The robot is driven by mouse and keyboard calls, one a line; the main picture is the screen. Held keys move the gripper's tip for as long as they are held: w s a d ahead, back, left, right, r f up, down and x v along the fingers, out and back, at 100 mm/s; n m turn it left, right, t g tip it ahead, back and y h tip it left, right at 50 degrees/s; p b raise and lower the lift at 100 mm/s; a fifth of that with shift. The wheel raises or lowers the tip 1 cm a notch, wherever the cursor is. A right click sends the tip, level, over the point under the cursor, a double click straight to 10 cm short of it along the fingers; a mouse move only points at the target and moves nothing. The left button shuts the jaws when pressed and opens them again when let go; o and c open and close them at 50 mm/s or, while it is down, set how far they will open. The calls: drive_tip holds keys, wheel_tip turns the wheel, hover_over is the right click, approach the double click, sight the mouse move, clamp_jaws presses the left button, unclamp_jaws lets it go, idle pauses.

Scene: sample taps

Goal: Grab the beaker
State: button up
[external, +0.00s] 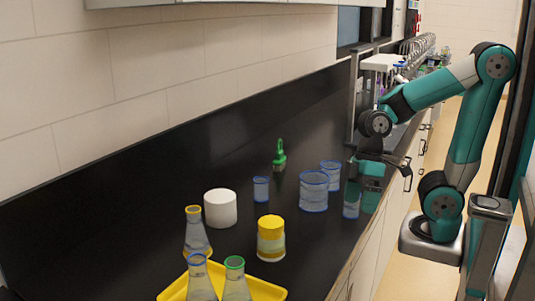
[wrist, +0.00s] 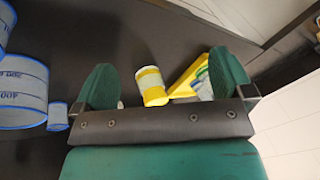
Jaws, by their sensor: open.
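Several clear beakers with blue rims stand on the black counter: a large one (external: 313,192), a small one (external: 261,189) to its left, one behind it (external: 330,172), and a narrow one (external: 351,200) near the counter's front edge. My gripper (external: 369,178) is close by the narrow one, overlapping it in the external view; I cannot tell whether they touch. In the wrist view my gripper (wrist: 166,85) is open, its green fingers wide apart with no beaker between them. There, a large beaker (wrist: 22,95) and a small beaker (wrist: 58,117) lie left of the left finger.
A yellow-lidded jar (external: 271,240), a white cylinder (external: 220,209) and a yellow-rimmed flask (external: 195,235) stand at the front left. A green-handled item (external: 279,156) stands farther back. Sample taps (external: 415,48) line the far end.

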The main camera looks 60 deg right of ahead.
drive_tip(key=w+d+r+n+p, duration=0.2)
drive_tip(key=w+d+r+p, duration=0.15)
drive_tip(key=w, duration=0.35)
wheel_tip(320, 180, up, 4)
drive_tip(key=n+h+p, duration=0.3)
drive_tip(key=n+p, duration=0.5)
hover_over(330, 172)
drive_tip(key=w+d, duration=0.1)
drive_tip(key=d, duration=0.3)
drive_tip(key=shift+n, duration=0.3)
drive_tip(key=shift+a+f+p, duration=0.2)
drive_tip(key=shift+f+p, duration=0.5)
drive_tip(key=shift+f, duration=2.15)
drive_tip(key=shift+a+f+p, duration=0.15)
drive_tip(key=shift+f+p, duration=0.5)
drive_tip(key=shift+f, duration=2.25)
drive_tip(key=shift+a+f+p, duration=0.2)
drive_tip(key=shift+f+p, duration=0.5)
drive_tip(key=shift+f, duration=2.15)
drive_tip(key=shift+c, duration=0.3)
drive_tip(key=c, duration=0.9)
